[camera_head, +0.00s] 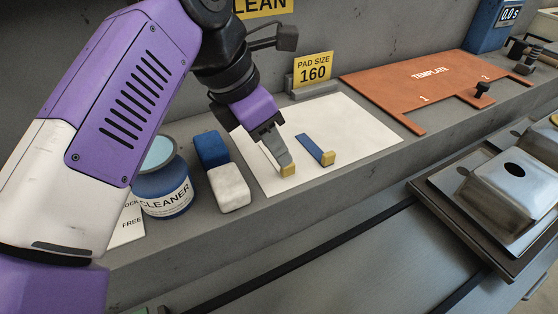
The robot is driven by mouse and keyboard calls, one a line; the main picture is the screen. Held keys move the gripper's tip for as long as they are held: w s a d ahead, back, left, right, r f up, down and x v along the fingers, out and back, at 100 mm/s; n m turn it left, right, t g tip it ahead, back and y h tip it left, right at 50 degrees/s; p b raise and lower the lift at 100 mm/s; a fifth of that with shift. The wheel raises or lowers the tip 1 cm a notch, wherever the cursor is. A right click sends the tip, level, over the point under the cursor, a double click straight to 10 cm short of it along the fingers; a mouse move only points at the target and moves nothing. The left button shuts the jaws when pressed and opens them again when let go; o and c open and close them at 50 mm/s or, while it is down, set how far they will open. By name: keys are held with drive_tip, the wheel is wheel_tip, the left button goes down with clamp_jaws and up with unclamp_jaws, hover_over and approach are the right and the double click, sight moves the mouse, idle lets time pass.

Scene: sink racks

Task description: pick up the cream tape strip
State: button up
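A pale strip, which seems to be the cream tape strip, lies mostly hidden under my gripper on a white sheet (352,117); its yellow end tab (288,171) shows at the fingertips. My gripper (284,163) points down at this tab, and the fingers overlap it in the view. The fingers line up one behind the other, so I cannot tell whether they are open or shut, or whether they touch the strip. A blue strip (312,146) with its own yellow tab lies on the sheet just to the right.
A blue and a white block (229,188) and a blue cleaner jar (163,188) stand left of the sheet. A "PAD SIZE 160" sign (313,70) stands behind. An orange template (430,78) lies to the right. A metal part (515,181) sits at the lower right.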

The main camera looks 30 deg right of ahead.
sight(288, 171)
drive_tip(key=x, duration=0.5)
drive_tip(key=shift+d+f+b, duration=0.2)
drive_tip(key=shift+f+b, duration=0.15)
clamp_jaws()
